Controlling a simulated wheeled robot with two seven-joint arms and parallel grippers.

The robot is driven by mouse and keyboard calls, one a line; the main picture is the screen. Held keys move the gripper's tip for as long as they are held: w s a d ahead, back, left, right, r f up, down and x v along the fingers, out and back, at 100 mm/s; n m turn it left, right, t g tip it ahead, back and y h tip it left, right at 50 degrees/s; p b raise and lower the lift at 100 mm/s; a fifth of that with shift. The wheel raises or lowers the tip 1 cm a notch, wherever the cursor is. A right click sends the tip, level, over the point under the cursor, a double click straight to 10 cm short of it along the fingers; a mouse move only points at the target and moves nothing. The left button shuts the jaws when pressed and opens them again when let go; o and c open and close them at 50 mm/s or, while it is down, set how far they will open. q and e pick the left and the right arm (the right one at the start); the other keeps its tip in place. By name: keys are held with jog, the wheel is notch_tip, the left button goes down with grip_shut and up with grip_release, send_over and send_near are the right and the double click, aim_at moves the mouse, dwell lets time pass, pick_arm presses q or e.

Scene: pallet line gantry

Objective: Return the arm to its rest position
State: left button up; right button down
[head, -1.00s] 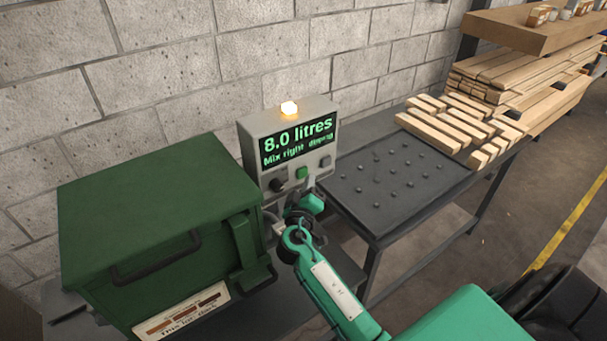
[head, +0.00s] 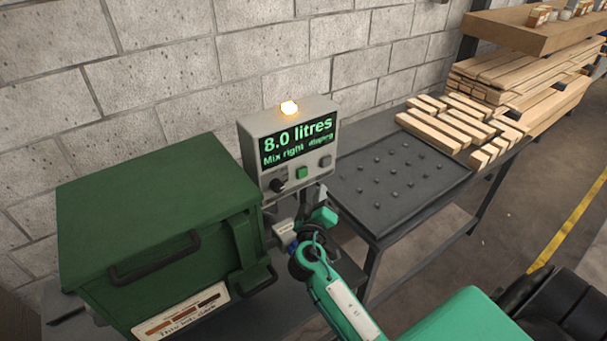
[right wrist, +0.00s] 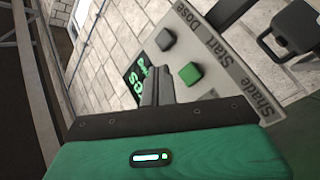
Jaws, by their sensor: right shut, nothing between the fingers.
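My right arm reaches in from the lower right of the head view. Its gripper (head: 321,195) is in front of the lower right of the grey control box (head: 318,109), below its buttons. In the right wrist view its dark fingers (right wrist: 152,88) are together and empty, with the box's labelled face (right wrist: 228,75) behind them. The box's green button (head: 302,173) also shows in the right wrist view (right wrist: 191,75), apart from the fingers. The display reads "8.0 litres" and a "Mix right" line. My left gripper is out of view.
A green lidded bin (head: 150,205) with a black handle stands left of the box. A dark bench top with studs (head: 385,195) lies to the right, with wooden blocks (head: 445,130) beyond. A block wall is behind. Floor is open at far right.

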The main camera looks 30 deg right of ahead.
jog(key=shift+f, duration=0.1)
dwell(0.5)
jog(key=s+a+f+m+g+y, duration=0.1)
jog(key=s+f+g+y, duration=0.2)
jog(key=s+f, duration=0.3)
jog(key=s+a+f+m+g+y, duration=0.1)
jog(key=s+f+g+y, duration=0.25)
jog(key=s, duration=0.45)
jog(key=s+a+f+n+g+y, duration=0.1)
jog(key=s+a+f+g+y, duration=0.15)
jog(key=s+a, duration=0.35)
jog(key=s+a+f+n+g+y, duration=0.15)
jog(key=s+a+y, duration=0.25)
jog(key=s, duration=0.5)
notch_tip(320, 180, down, 30)
jog(key=r+g, duration=0.1)
jog(key=g, duration=0.1)
jog(key=s+d+f, duration=0.3)
jog(key=s+f, duration=1.6)
jog(key=f, duration=0.1)
jog(key=shift+s+g+h, duration=0.3)
jog(key=shift+s+g, duration=0.05)
jog(key=shift+s, duration=0.05)
jog(key=shift+f, duration=0.1)
dwell(0.6)
